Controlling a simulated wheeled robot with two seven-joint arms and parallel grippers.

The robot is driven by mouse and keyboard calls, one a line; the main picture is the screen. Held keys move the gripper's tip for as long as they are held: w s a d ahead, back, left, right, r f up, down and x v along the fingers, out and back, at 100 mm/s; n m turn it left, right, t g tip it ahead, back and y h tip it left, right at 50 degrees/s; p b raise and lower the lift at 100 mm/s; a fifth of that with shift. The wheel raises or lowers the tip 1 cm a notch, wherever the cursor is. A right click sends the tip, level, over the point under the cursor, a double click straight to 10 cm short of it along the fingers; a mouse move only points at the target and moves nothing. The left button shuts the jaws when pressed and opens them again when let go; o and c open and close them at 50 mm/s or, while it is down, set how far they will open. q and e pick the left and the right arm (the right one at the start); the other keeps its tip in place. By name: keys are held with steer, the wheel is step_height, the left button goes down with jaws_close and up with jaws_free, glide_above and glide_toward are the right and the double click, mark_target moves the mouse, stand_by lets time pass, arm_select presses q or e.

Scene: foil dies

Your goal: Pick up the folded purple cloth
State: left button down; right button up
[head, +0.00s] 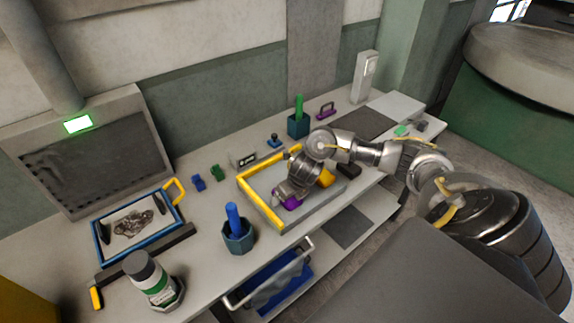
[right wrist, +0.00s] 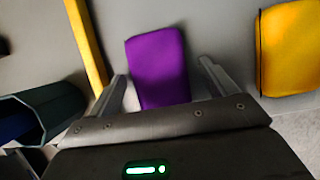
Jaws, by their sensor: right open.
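The folded purple cloth (right wrist: 158,62) lies flat on the grey surface of a shallow tray (head: 312,213). In the head view the purple cloth (head: 291,204) shows only in part below my right gripper (head: 284,196), which hides the rest. In the right wrist view my right gripper (right wrist: 163,75) is open, with one finger on each side of the cloth's near part. A gap shows between each finger and the cloth, and the gripper's body hides its near end. My left gripper is not in view.
A yellow cloth (right wrist: 288,48) lies to the right on the tray. A yellow bar (right wrist: 86,45) runs along the tray's left side. A dark hexagonal cup (head: 238,237) with a blue handle stands left of the tray. A blue-framed board (head: 180,222) is further left.

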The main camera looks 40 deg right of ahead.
steer(key=shift+f, duration=0.25)
stand_by(0.4)
steer(key=c, duration=1.1)
steer(key=shift+r, duration=0.15)
steer(key=shift+r, duration=0.15)
step_height(320, 180, up, 4)
steer(key=shift+s+a+f, duration=0.1)
steer(key=shift+s+f, duration=0.05)
steer(key=s+r+p, duration=0.1)
steer(key=r, duration=0.1)
steer(key=s+a+r+p, duration=0.1)
steer(key=s+r, duration=0.1)
steer(key=shift+r, duration=0.35)
steer(key=shift+s+a+r+p, duration=0.65)
steer(key=shift+s+r+p, duration=0.15)
steer(key=shift+s, duration=0.8)
steer(key=shift+s+a+r+p, duration=0.7)
steer(key=shift+s+p, duration=0.25)
steer(key=shift+s, duration=0.7)
steer(key=shift+s+a+r+p, duration=0.65)
steer(key=shift+s+r+p, duration=0.15)
steer(key=shift+s, duration=0.8)
